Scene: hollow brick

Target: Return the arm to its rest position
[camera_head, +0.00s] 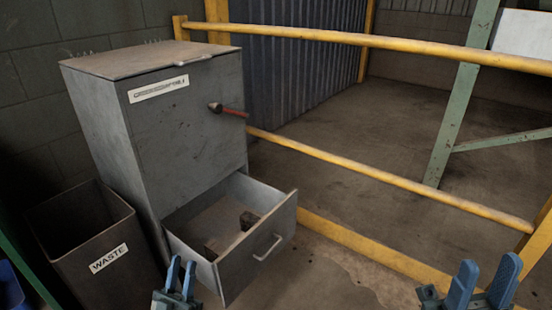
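My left gripper (181,270) is at the bottom of the head view, in front of the open drawer (270,235) of a grey metal cabinet (180,130). Its two blue fingers stand apart with nothing seen between them. My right gripper (485,280) is at the bottom right. Its blue fingers are spread apart and empty. I cannot tell whether either is hollow. The arms behind the grippers are mostly out of view.
A dark bin marked WASTE (85,235) stands left of the cabinet. A red-tipped handle (230,110) sticks out of the cabinet front. Yellow rails (390,185) and a green post (462,110) stand behind and to the right. The floor between the grippers looks clear.

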